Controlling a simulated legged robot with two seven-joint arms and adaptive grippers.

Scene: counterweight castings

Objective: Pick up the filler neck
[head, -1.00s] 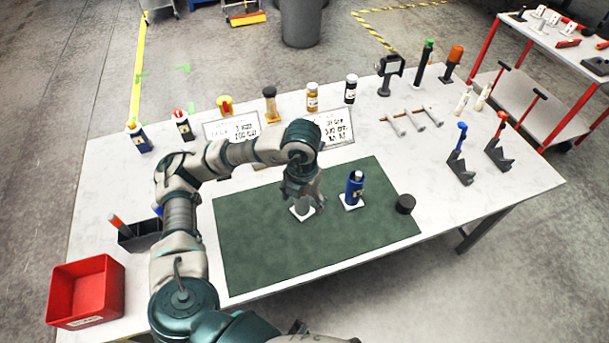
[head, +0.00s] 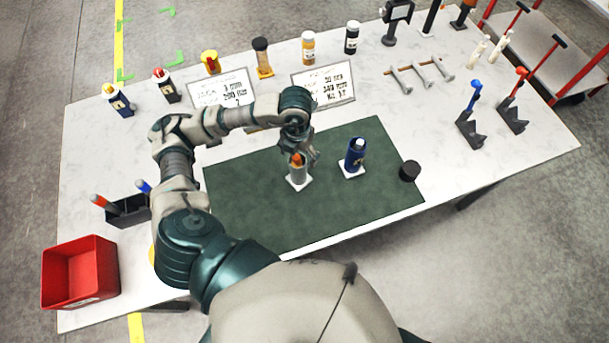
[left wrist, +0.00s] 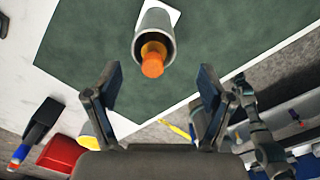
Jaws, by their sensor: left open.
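An orange plug-like piece (head: 296,158), which I take to be the filler neck, stands in a grey cylinder (head: 298,174) on a white square pad. In the left wrist view the orange piece (left wrist: 153,62) sticks out of the cylinder's open top (left wrist: 155,30). My left gripper (head: 308,158) is above and beside it. Its two fingers (left wrist: 160,84) are spread wide with nothing between them. The orange piece lies beyond the fingertips in that view. Part of my right arm shows at the lower right of the wrist view, its fingers unclear.
Two sign plates (head: 323,85) stand behind. A red bin (head: 80,272) and a black holder (head: 128,212) are at the left.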

